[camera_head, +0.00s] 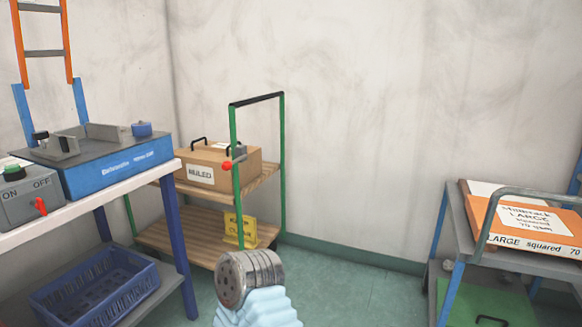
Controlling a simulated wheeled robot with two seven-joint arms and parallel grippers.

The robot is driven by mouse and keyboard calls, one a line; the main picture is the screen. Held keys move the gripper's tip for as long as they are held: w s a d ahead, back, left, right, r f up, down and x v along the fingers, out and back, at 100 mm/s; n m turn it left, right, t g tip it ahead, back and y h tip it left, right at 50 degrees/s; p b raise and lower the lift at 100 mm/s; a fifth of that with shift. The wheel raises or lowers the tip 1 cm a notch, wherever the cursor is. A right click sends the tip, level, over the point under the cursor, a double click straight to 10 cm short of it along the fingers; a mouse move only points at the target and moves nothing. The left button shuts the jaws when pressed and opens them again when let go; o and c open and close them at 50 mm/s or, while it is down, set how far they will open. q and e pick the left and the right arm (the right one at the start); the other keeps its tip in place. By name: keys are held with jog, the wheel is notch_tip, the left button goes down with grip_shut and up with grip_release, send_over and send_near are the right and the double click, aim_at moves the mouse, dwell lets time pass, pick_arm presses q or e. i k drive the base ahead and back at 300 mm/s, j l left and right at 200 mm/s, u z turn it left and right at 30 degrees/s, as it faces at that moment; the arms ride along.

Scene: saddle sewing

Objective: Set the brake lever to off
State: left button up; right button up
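A red-knobbed lever (229,164) sits on the near green post of a trolley, left of centre; its knob points left. A grey control box (26,199) marked ON and OFF stands on the bench at the left edge. It has a red switch (40,206) below the word OFF and a green button (13,171) on top. I cannot tell which of the two is the brake lever, and no brake label is readable.
The trolley (257,100) carries a brown box (222,158) and a yellow sign (240,228). A blue crate (95,290) lies below the bench. A grey cart (455,228) with an orange box (520,222) stands right. Open floor (345,285) lies between them.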

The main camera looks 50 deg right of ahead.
aim_at(227, 166)
jog(key=z, duration=1.15)
